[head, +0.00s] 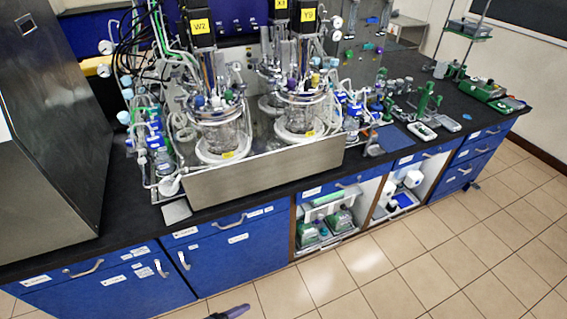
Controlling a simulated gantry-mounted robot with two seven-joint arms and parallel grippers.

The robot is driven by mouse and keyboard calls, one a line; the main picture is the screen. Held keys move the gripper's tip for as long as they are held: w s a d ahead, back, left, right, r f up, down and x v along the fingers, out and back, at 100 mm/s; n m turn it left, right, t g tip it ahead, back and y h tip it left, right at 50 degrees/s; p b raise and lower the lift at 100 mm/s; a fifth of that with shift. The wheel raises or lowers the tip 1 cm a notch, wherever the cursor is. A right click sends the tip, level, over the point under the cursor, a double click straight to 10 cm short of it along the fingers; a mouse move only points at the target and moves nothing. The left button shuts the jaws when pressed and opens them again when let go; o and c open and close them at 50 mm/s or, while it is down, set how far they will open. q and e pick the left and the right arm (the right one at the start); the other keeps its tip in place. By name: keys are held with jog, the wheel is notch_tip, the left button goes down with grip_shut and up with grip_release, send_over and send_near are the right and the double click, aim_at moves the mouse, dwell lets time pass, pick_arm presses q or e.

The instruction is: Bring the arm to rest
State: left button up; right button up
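Only a small dark piece with a purplish tip, seemingly part of my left gripper (230,313), shows at the bottom edge of the head view, left of centre. It is over the tiled floor in the picture, apart from the bench front. The rest of that arm is cut off by the frame, and I cannot tell whether its fingers are open or shut. I see nothing held in it. My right gripper is not in view.
A large steel cabinet (50,120) stands at left. Blue drawers (240,250) and open shelves (330,222) line the front. The tiled floor (440,250) is clear.

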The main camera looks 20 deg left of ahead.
pick_arm(q)
notch_tip(320, 180, up, 6)
jog(key=w+d+n+y, duration=0.1)
jog(key=n+y, duration=0.3)
jog(key=n, duration=0.4)
jog(key=s+a+f+n+g+y, duration=0.1)
jog(key=s+a+n+g+y, duration=0.3)
jog(key=s+g, duration=0.4)
notch_tip(320, 180, up, 27)
jog(key=s+n+h+p, duration=0.1)
jog(key=p, duration=2.6)
jog(key=shift+r+t+p, duration=0.2)
jog(key=shift+t+p, duration=0.15)
jog(key=shift+t, duration=0.05)
jog(key=shift+s, duration=0.1)
